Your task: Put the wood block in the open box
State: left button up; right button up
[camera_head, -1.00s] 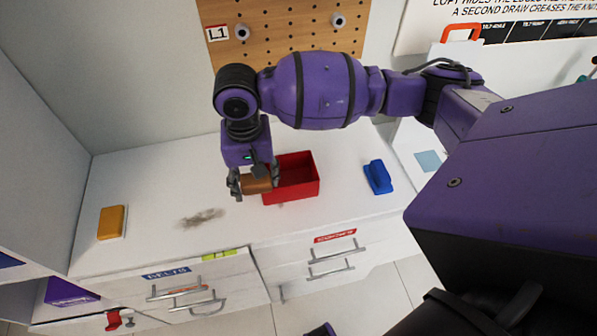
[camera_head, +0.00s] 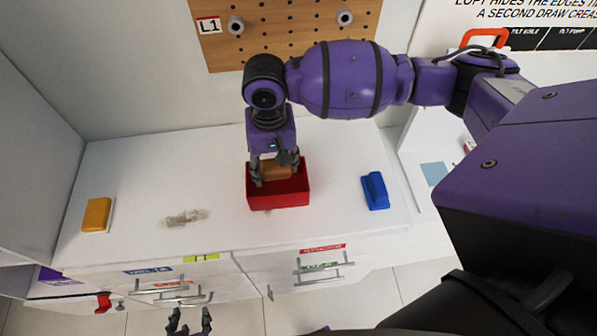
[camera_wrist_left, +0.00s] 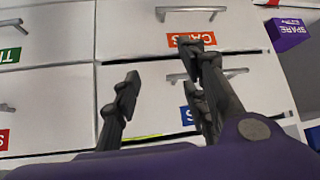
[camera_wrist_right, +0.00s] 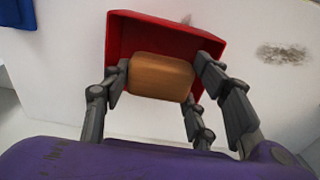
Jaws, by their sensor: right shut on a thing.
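The wood block (camera_head: 277,171) is brown and is held between the fingers of my right gripper (camera_head: 275,176). In the right wrist view the block (camera_wrist_right: 160,77) sits between the fingertips, with the red open box (camera_wrist_right: 170,33) behind it. In the head view the red box (camera_head: 279,200) stands on the white counter, and the block is over or inside its back part; I cannot tell whether it touches the floor of the box. My left gripper (camera_head: 189,320) is open and empty, low in front of the drawers; it also shows in the left wrist view (camera_wrist_left: 165,88).
A blue object (camera_head: 375,190) lies right of the box. A yellow block (camera_head: 97,214) lies at the far left, and a grey smudge (camera_head: 185,217) marks the counter between. Drawers with metal handles (camera_head: 324,271) are below. A pegboard (camera_head: 285,30) is behind.

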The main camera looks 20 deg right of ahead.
aim_at(275, 164)
notch_tip(275, 164, down, 4)
jog(key=shift+a+r, duration=0.1)
jog(key=shift+r, duration=0.05)
notch_tip(275, 164, down, 4)
jog(key=shift+f+b, duration=0.25)
jog(key=shift+b, duration=0.15)
pick_arm(q)
jog(key=shift+a+f, duration=0.2)
pick_arm(e)
jog(key=o, duration=1.1)
jog(key=shift+w+f, duration=0.1)
pick_arm(q)
jog(key=shift+a, duration=0.1)
pick_arm(e)
jog(key=shift+o, duration=0.2)
pick_arm(q)
jog(key=shift+f, duration=0.1)
pick_arm(e)
jog(key=shift+r, duration=0.25)
notch_tip(275, 164, up, 11)
jog(key=shift+f+p, duration=0.1)
jog(key=shift+p, duration=0.55)
pick_arm(q)
jog(key=shift+w+d+r, duration=0.15)
jog(key=shift+d+r, duration=0.15)
jog(key=shift+r, duration=0.2)
pick_arm(e)
jog(key=shift+r, duration=0.55)
